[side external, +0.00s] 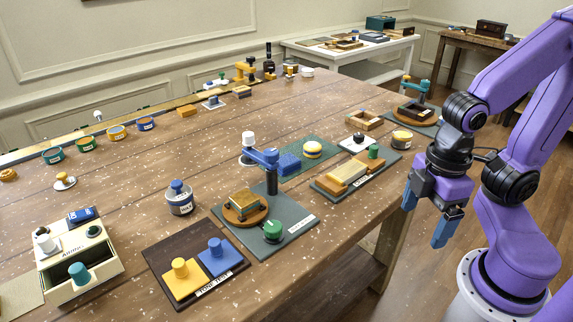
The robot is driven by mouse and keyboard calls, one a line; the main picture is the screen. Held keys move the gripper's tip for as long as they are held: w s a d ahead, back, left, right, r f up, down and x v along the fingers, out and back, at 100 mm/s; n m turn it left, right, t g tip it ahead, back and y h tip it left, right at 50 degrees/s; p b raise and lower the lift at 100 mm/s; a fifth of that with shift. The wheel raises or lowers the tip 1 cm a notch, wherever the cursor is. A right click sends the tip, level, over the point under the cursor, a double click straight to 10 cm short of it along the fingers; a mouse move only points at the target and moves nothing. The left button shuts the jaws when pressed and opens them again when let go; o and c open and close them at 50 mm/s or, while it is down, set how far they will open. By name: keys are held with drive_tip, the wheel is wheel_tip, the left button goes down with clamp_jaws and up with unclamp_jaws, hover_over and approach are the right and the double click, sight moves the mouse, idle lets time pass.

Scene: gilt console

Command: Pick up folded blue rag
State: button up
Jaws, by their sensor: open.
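My gripper (428,214) hangs off the table's right edge, fingers pointing down. It is open and empty, well to the right of the rag and apart from it.
A board with a beige block (346,174) lies between the rag and my gripper. A round tin (402,139) and a wooden tray (364,120) stand near the right edge. A white knob (248,141) stands left of the rag. The table's left middle has bare wood.

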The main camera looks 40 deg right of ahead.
drive_tip(key=w+a+r+m, duration=0.2)
drive_tip(key=w+m, duration=0.2)
drive_tip(key=w, duration=0.1)
drive_tip(key=w+a+r+m, duration=0.2)
drive_tip(key=w+a+m, duration=0.15)
drive_tip(key=w, duration=0.25)
wheel_tip(320, 180, up, 4)
drive_tip(key=m, duration=2.4)
hover_over(289, 159)
wheel_tip(289, 159, down, 17)
drive_tip(key=shift+r, duration=0.2)
drive_tip(key=c, duration=1.1)
